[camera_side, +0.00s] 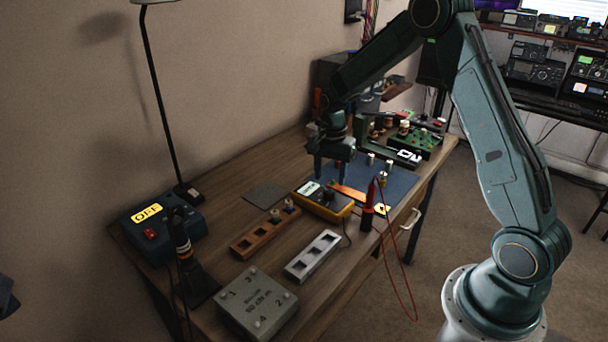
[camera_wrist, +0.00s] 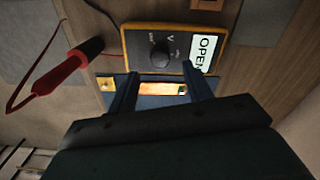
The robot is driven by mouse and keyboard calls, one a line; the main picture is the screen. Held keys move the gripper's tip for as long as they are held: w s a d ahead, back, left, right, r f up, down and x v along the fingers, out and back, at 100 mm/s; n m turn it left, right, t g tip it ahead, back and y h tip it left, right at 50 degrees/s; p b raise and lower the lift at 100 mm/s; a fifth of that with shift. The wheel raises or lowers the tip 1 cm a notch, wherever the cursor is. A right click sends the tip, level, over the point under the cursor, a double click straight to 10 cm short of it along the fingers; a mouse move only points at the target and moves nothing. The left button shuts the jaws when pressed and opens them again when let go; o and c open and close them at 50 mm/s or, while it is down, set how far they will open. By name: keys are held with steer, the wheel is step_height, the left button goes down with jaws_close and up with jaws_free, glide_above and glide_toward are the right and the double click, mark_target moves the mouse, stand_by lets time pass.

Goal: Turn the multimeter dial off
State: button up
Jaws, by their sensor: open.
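The multimeter (camera_side: 325,207) is a yellow-edged dark box lying on the wooden table, with a pale display at its left end in the side view. In the wrist view the multimeter (camera_wrist: 133,62) shows a round black dial (camera_wrist: 161,54) at its middle, and its display (camera_wrist: 204,54) reads "OPEN". My gripper (camera_side: 332,178) points down just behind the multimeter in the side view. In the wrist view my gripper (camera_wrist: 160,74) is open and empty, its two fingers apart on either side below the dial, not touching it. The exact finger height over the meter cannot be told.
A red probe (camera_side: 368,208) stands beside the multimeter, with a red cable. A blue mat (camera_side: 398,180) bears an orange strip (camera_side: 348,192) and small parts. A wooden block (camera_side: 264,231), a silver rack (camera_side: 312,256) and a grey box (camera_side: 247,302) lie in front.

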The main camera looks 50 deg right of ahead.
mark_target(329, 191)
steer(key=shift+f, duration=2.55)
steer(key=c, duration=1)
steer(key=shift+o, duration=0.2)
